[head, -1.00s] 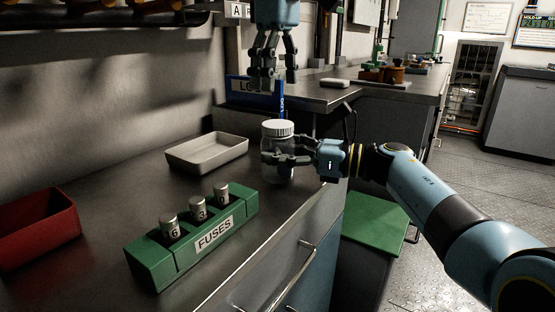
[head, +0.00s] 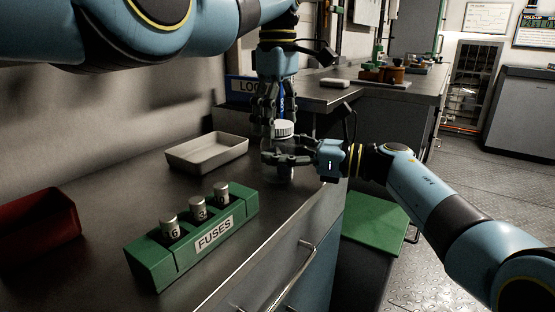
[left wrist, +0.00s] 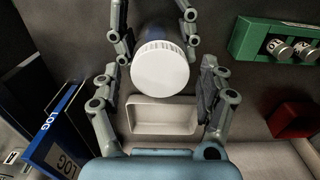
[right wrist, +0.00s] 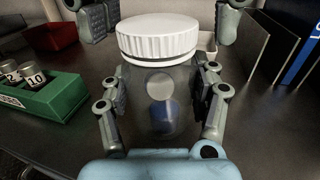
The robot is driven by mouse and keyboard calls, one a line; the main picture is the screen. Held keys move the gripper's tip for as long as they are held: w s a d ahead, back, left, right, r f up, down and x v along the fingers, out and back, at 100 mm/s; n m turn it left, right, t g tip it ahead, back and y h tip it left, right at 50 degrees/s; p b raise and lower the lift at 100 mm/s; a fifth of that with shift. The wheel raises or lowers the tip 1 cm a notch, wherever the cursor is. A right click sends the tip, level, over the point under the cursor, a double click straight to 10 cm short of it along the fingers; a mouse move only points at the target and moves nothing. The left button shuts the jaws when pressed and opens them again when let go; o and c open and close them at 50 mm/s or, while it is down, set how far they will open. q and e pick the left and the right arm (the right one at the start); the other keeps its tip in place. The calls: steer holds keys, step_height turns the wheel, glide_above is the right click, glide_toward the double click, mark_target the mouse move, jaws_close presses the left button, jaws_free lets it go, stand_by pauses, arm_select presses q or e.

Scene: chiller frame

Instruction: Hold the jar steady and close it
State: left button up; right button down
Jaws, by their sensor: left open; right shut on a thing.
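The jar (right wrist: 158,105) is clear with a ribbed white lid (right wrist: 158,38) on its top, and stands upright on the steel counter. Something round and blue shows through its wall in the right wrist view. My right gripper (head: 282,158) is shut around the jar's body from the right. Whether the lid is seated tightly I cannot tell.
A green fuse block (head: 170,255) with fuses stands at the front left. A pale tray (head: 207,152) lies left of the jar, and a red bin (head: 38,232) at the far left. Blue LOG binders (head: 240,88) stand behind the jar. The counter edge is close on the right.

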arm_select(q)
steer(key=c, duration=1.2)
steer(key=m, duration=0.6)
steer(key=shift+m, duration=0.3)
steer(key=m, duration=1.4)
steer(key=shift+m, duration=0.3)
steer(key=o, duration=1.3)
